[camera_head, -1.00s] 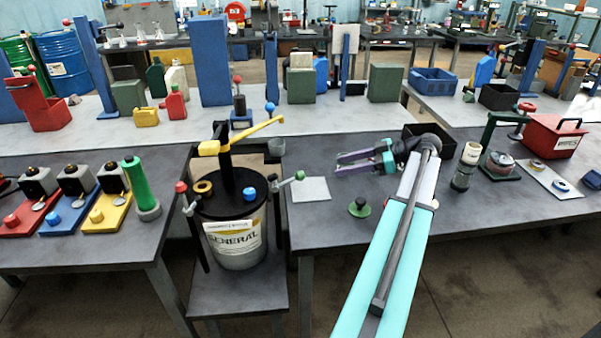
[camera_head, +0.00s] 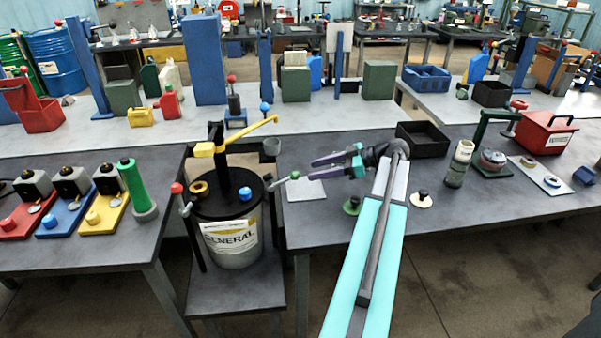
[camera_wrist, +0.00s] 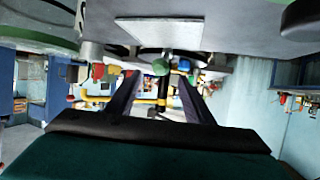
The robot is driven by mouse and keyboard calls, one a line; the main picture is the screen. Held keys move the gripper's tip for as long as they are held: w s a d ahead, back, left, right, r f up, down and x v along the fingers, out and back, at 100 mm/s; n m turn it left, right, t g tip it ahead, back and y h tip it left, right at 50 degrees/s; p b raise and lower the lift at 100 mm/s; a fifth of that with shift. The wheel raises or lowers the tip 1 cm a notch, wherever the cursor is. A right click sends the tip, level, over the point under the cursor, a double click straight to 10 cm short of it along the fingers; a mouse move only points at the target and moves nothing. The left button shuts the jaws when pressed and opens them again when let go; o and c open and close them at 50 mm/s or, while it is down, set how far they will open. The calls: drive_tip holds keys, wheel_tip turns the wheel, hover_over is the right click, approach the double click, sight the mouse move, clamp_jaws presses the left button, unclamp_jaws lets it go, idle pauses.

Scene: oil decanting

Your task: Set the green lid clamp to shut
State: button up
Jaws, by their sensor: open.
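The green lid clamp is a grey lever with a green knob (camera_head: 295,175). It sticks out to the right and slightly up from the rim of the black-lidded drum (camera_head: 232,240). My gripper (camera_head: 313,170) is open and empty just right of the knob, its two dark fingers pointing left at it. In the wrist view the picture looks upside down; the green knob (camera_wrist: 161,67) appears between the open fingers (camera_wrist: 164,77), beyond their tips. No contact shows. The red-knobbed clamp (camera_head: 177,188) is on the drum's left side.
A pale square plate (camera_head: 306,190) lies on the right bench under my gripper.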

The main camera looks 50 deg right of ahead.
drive_tip(key=shift+p+x, duration=0.65)
drive_tip(key=shift+x, duration=2.7)
clamp_jaws()
drive_tip(key=shift+a, duration=0.1)
